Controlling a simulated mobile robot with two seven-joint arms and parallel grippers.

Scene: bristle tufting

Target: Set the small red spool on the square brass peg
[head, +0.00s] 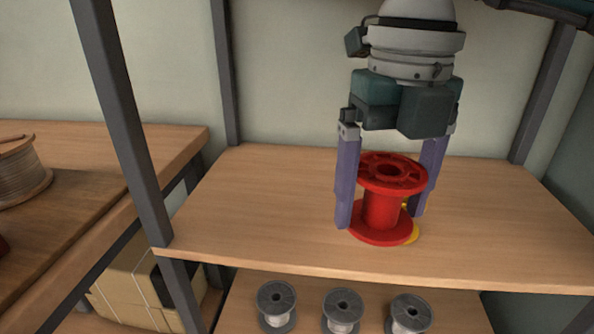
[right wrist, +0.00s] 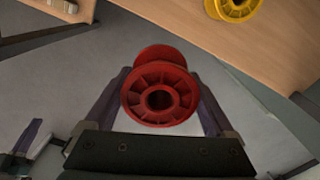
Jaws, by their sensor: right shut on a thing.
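The red spool (head: 383,210) is upright between the two purple fingers of my right gripper (head: 385,200), which is shut on it. In the right wrist view the red spool (right wrist: 160,95) shows end-on between the fingers, with grey floor behind it, so it is held in the air. A yellow spool (head: 414,234) is mostly hidden behind it in the head view; the right wrist view shows the yellow spool (right wrist: 232,6) on a wooden board. I cannot make out the square brass peg. Part of my left gripper (right wrist: 28,140) seems to show at the lower left there; its jaws are unclear.
A wooden shelf (head: 255,215) between dark posts lies behind the spool, mostly bare. Several grey spools (head: 342,308) stand on the level below. At left are a wooden bench (head: 90,140), a large wound spool (head: 22,178) and a cardboard box (head: 130,290).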

